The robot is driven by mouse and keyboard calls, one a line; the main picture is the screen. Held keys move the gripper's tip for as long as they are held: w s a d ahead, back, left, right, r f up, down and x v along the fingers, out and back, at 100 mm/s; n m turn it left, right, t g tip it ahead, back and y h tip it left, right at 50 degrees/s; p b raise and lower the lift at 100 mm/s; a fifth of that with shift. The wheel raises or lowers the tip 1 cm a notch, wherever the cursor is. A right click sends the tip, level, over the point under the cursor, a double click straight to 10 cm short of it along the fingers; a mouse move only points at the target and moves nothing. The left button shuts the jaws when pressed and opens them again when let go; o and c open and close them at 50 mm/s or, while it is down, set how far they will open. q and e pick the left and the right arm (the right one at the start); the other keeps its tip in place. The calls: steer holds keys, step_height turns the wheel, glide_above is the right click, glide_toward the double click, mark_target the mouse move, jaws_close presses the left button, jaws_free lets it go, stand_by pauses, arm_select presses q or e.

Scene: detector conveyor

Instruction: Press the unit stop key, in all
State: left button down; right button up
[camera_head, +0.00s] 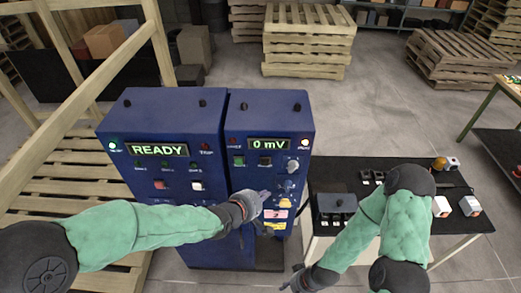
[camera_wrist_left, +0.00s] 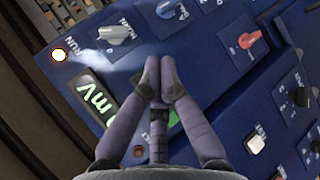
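Two blue cabinets stand side by side. The left cabinet (camera_head: 115,122) shows a lit READY display (camera_head: 157,149), with a red key (camera_head: 160,184) and a white key (camera_head: 197,186) below. The right cabinet (camera_head: 238,112) shows a 0 mV display (camera_head: 268,144), with a green key (camera_head: 239,161) and a black key (camera_head: 265,161) below. The key labels are too small to read, so I cannot tell which is unit stop. My left gripper (camera_head: 264,196) is before the right cabinet; in the wrist view its fingertips (camera_wrist_left: 160,72) are together, nothing visible between them. My right gripper (camera_head: 293,283) is low, partly cut off.
A dark-topped table (camera_head: 470,222) with small devices stands at right. A wooden frame (camera_head: 62,65) and pallets stand at left.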

mark_target(265, 162)
arm_select(q)
steer(key=shift+r, duration=0.35)
steer(key=shift+d, duration=0.1)
steer(key=shift+w, duration=0.15)
steer(key=w, duration=0.8)
steer(key=shift+w+p, duration=0.3)
steer(key=shift+p, duration=0.1)
stand_by(1.1)
steer(key=shift+w, duration=0.45)
